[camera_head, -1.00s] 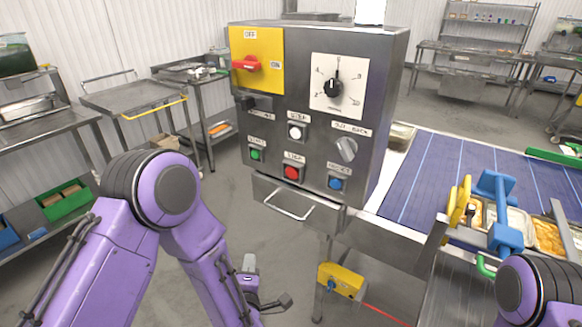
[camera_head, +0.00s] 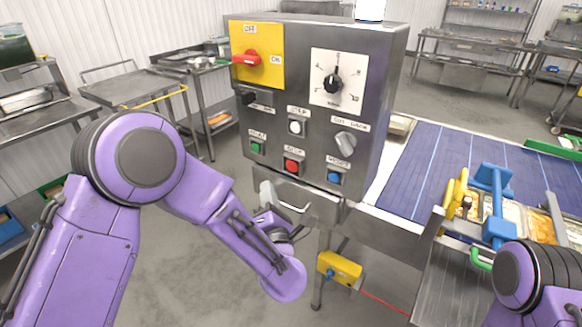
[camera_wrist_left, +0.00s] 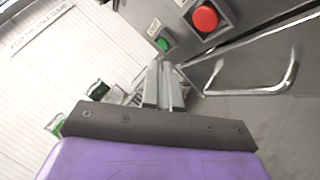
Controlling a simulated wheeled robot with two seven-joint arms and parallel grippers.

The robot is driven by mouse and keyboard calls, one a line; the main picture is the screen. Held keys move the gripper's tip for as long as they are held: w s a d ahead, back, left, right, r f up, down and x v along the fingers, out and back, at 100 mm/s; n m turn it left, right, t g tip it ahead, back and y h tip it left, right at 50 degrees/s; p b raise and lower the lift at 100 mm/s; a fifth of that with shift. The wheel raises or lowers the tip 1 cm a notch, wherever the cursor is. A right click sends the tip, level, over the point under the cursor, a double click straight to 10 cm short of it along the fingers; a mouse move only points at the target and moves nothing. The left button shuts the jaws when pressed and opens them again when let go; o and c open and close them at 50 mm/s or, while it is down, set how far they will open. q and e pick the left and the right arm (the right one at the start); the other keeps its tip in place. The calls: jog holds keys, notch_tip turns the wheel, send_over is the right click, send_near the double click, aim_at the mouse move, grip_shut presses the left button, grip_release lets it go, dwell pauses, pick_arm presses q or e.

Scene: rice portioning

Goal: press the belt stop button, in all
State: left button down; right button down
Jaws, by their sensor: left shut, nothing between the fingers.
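The red stop button (camera_head: 291,166) sits in the lower row of the steel control box (camera_head: 300,110), between the green start button (camera_head: 256,148) and the blue reset button (camera_head: 334,177). In the left wrist view the red button (camera_wrist_left: 205,18) is at the top, right of the green one (camera_wrist_left: 162,44). My left gripper (camera_wrist_left: 164,66) is shut and empty, its fingertips pointing toward the box below these buttons. In the head view my left gripper (camera_head: 270,216) is partly hidden by my forearm, below and left of the red button. No contact with the button shows.
A steel bar handle (camera_head: 285,200) juts out below the buttons, close to my left gripper. The blue belt (camera_head: 440,170) with trays (camera_head: 541,226) lies right of the box. A yellow device (camera_head: 340,268) is low on the stand.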

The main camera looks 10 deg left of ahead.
aim_at(293, 165)
pick_arm(q)
jog(key=shift+w+d+b, duration=0.25)
jog(key=shift+w+d, duration=0.1)
jog(key=shift+w, duration=0.7)
jog(key=shift+w+d+b, duration=0.2)
jog(key=shift+w+d, duration=0.15)
jog(key=shift+w, duration=0.65)
jog(key=shift+w+d+b, duration=0.25)
jog(key=shift+w+d, duration=0.1)
jog(key=shift+w, duration=0.7)
jog(key=shift+f, duration=0.1)
jog(key=shift+w+d+b, duration=0.15)
jog(key=shift+w+b, duration=0.15)
jog(key=shift+b, duration=0.1)
jog(key=shift+w, duration=0.1)
jog(key=shift+w+d, duration=0.15)
jog(key=shift+w, duration=0.25)
jog(key=shift+s, duration=0.1)
jog(key=shift+s+a, duration=0.25)
jog(key=shift+s, duration=0.5)
